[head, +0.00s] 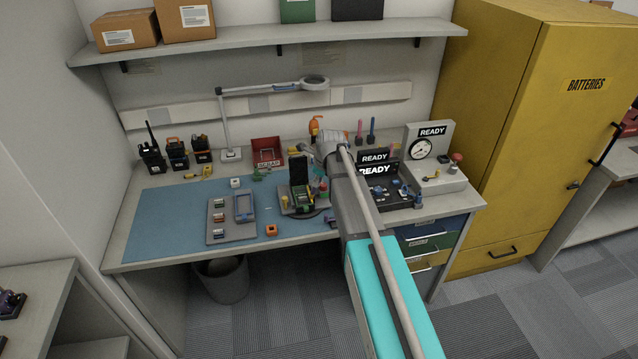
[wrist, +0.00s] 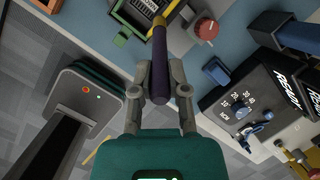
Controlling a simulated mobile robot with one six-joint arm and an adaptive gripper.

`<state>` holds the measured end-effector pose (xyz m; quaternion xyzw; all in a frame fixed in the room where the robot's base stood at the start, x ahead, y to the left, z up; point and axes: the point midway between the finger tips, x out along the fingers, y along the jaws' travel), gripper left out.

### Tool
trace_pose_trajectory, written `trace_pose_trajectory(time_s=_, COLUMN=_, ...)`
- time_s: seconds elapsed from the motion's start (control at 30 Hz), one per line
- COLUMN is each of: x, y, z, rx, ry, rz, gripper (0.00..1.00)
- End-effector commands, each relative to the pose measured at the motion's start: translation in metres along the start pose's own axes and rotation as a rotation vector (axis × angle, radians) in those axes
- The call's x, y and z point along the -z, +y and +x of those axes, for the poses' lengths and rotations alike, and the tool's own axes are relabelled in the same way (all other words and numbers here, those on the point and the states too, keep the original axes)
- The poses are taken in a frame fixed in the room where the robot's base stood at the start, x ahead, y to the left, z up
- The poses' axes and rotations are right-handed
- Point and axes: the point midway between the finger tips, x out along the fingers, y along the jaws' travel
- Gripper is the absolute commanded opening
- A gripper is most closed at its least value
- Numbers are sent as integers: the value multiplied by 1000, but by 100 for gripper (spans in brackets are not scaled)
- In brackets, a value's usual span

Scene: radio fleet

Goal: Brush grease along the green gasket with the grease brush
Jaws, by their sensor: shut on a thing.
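My gripper (wrist: 160,96) is shut on the grease brush (wrist: 160,75), which has a dark purple handle and a tan end pointing up the wrist view. The brush's far end lies over or beside an open radio case with a green edge (wrist: 128,17), which looks like the green gasket. I cannot tell whether the brush touches it. In the head view the dark open case (head: 298,172) stands in a grey holder on the bench, with green and yellow showing inside. My gripper's fingers and the brush are not clear in the head view.
A red-capped round item (wrist: 206,28) and a blue block (wrist: 215,70) sit close right of the brush. The black READY tester (head: 380,190) stands right of the holder. A grey tray (head: 231,219) lies left on the blue mat (head: 155,225). The mat's left part is clear.

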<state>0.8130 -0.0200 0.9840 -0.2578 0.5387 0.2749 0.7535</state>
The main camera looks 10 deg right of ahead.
Motion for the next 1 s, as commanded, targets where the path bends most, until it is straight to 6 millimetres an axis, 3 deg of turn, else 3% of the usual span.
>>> trace_pose_trajectory(time_s=1.0, x=-22, y=-22, z=9, rx=0, ry=0, rz=0, gripper=0)
